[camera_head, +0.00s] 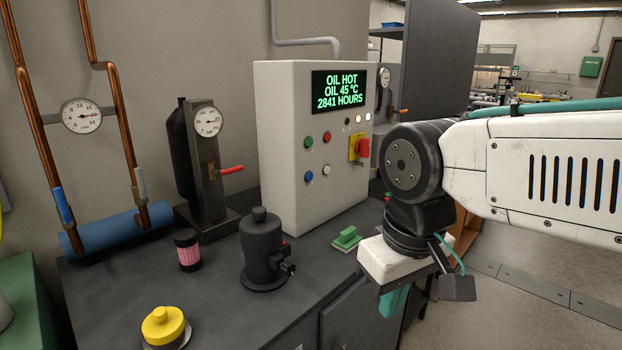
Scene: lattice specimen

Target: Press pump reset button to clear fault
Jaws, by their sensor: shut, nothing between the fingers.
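A light grey control box (279,125) stands on the dark bench. Its display (340,91) reads "OIL HOT, OIL 45 °C, 2841 HOURS" in green. Below it are a green button (308,142), a red button (326,136), a blue button (308,176) and a white button (325,170). No label for reset is readable. A red rotary switch (362,148) sits on a yellow plate, under small lamps, some lit. My gripper (392,304) points downward, right of and in front of the box, apart from it. It is shut and empty; its teal fingers are partly hidden.
Copper pipes (120,110) rise at left. Bench surface before the box is partly clear.

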